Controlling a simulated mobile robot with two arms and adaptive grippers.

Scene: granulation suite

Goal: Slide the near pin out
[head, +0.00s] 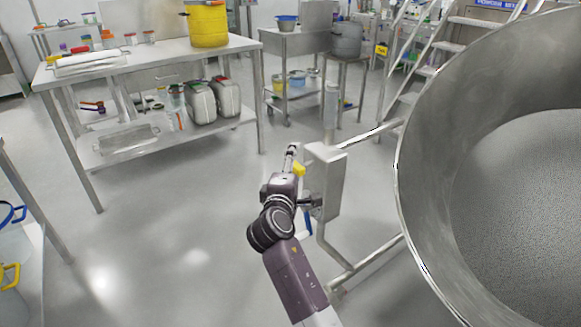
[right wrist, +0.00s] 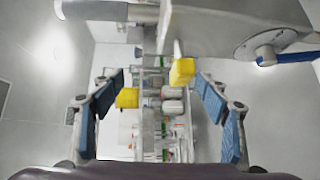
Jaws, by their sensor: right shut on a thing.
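My right gripper (head: 292,165) is at the steel post box (head: 330,185) on the frame beside the large steel bowl. A yellow block (head: 299,169), which looks like the grip of the near pin, is at its fingers. In the right wrist view the yellow pin grip (right wrist: 181,72) lies between the blue-padded fingers of the right gripper (right wrist: 160,77), close to the right-hand fingertip. The gripper is shut on the pin, though its fingers look well apart. The pin's shaft is not clearly seen. My left gripper is not in view.
The large steel bowl (head: 415,190) fills the right side. A steel table (head: 150,52) with a yellow drum (head: 207,24) stands at the back left. The floor between is clear.

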